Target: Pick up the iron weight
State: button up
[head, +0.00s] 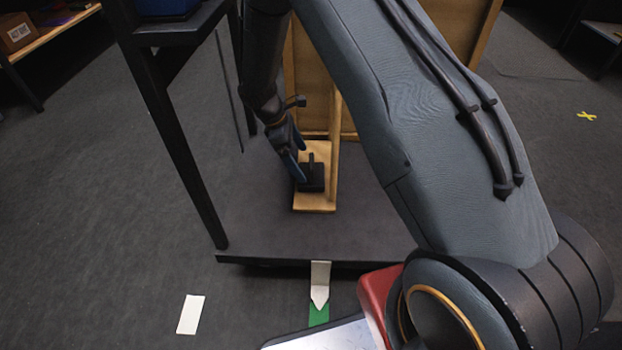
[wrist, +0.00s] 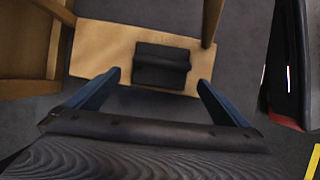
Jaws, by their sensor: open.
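The iron weight (head: 313,178) is a small black block with an upright handle on top. It sits on a light wooden board (head: 314,207) low down near the dark platform. In the wrist view the weight (wrist: 161,66) lies ahead of my gripper (wrist: 158,82), roughly between the lines of its two blue fingers. My gripper (head: 298,166) is open and empty, close beside the weight at its left in the head view. I cannot tell whether a finger touches it. My arm hides part of the area to the right.
A dark platform (head: 255,225) surrounds the board. A wooden post (head: 335,140) rises just right of the weight, with a wooden panel (head: 305,75) behind. A black frame leg (head: 180,140) stands at the left. Floor at the left is clear, apart from a white strip (head: 190,314).

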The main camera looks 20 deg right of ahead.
jog(key=b+x, duration=0.3)
jog(key=x, duration=0.3)
jog(key=shift+s+d+f, duration=0.1)
jog(key=shift+d+f, duration=0.2)
jog(key=shift+d, duration=0.05)
jog(key=c, duration=1.8)
jog(key=shift+r, duration=0.15)
jog(key=shift+c, duration=0.9)
jog(key=shift+r, duration=0.1)
